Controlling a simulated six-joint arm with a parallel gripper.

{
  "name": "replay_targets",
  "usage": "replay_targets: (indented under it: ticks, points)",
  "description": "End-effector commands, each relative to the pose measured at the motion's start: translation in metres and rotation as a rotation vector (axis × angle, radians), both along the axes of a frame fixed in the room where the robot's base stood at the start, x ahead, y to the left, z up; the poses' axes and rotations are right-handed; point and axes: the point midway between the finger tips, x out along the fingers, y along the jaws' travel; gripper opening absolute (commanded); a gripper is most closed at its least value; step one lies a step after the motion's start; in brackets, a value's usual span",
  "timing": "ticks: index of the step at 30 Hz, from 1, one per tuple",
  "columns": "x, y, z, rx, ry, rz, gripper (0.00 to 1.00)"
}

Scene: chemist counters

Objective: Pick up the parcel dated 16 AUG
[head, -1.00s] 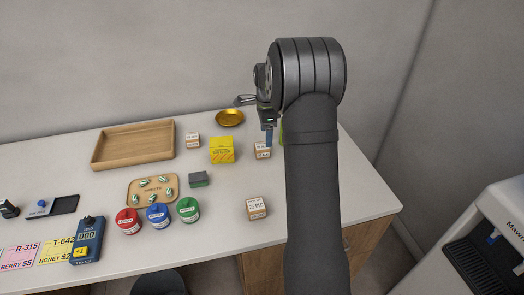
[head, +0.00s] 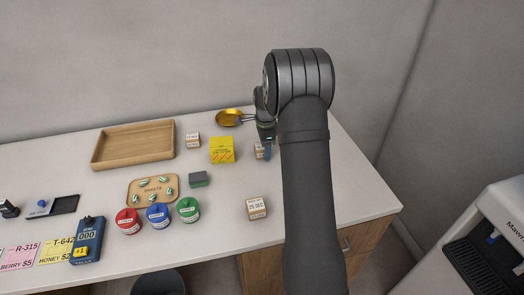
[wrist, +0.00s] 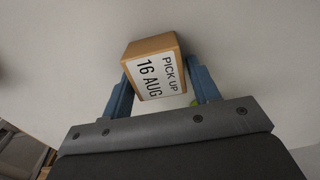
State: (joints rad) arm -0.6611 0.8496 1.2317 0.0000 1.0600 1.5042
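The parcel dated 16 AUG (wrist: 158,72) is a small brown box with a white label reading PICK UP 16 AUG. In the wrist view it sits between and just beyond the blue fingertips of my gripper (wrist: 160,88), a little turned relative to them. My gripper is open, with a narrow gap by the right finger. In the head view the parcel (head: 258,151) stands on the counter, right of the yellow box, partly hidden by my gripper (head: 266,150).
Other labelled boxes stand at the back (head: 193,140) and front (head: 257,207). A wooden tray (head: 134,160) is at the back left.

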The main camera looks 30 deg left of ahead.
Motion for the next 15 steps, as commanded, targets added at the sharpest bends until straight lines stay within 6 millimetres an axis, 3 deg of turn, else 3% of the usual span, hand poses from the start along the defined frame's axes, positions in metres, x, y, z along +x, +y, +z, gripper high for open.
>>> replay_targets:
  ticks: [1,5,15]
  points:
    - [0.0,0.0,0.0002,0.0,0.0,0.0,0.45]
    - [0.0,0.0,0.0003,0.0,0.0,0.0,0.21]
    - [0.0002,0.0002,0.0041,0.001,-0.001,0.0,0.21]
